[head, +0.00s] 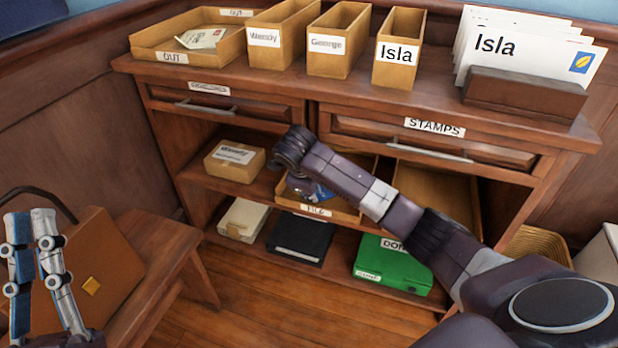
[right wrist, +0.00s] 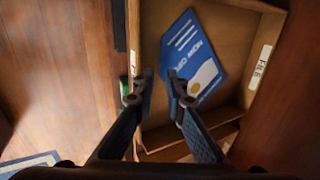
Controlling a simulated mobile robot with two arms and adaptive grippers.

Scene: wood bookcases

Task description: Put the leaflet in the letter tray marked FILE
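The leaflet is a blue sheet with white print; it lies inside the middle-shelf tray, at an angle, in the right wrist view (right wrist: 194,55). A bit of it shows in the head view (head: 322,193). The letter tray is brown and marked FILE, seen in the head view (head: 345,212) and the right wrist view (right wrist: 222,14). My right gripper (right wrist: 155,88) is open above the tray; one finger overlaps the leaflet's edge in view, the other is clear of it. In the head view its fingers are mostly hidden. My left gripper (head: 31,214) is shut and empty at the lower left.
The bookcase top holds an OUT tray (head: 150,50), name boxes and an Isla card rack (head: 525,98). Drawers (head: 430,150) lie above my right forearm. A box (head: 234,160), black folder (head: 299,238) and green case (head: 393,264) share the shelves. A bench with a bag (head: 95,265) stands left.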

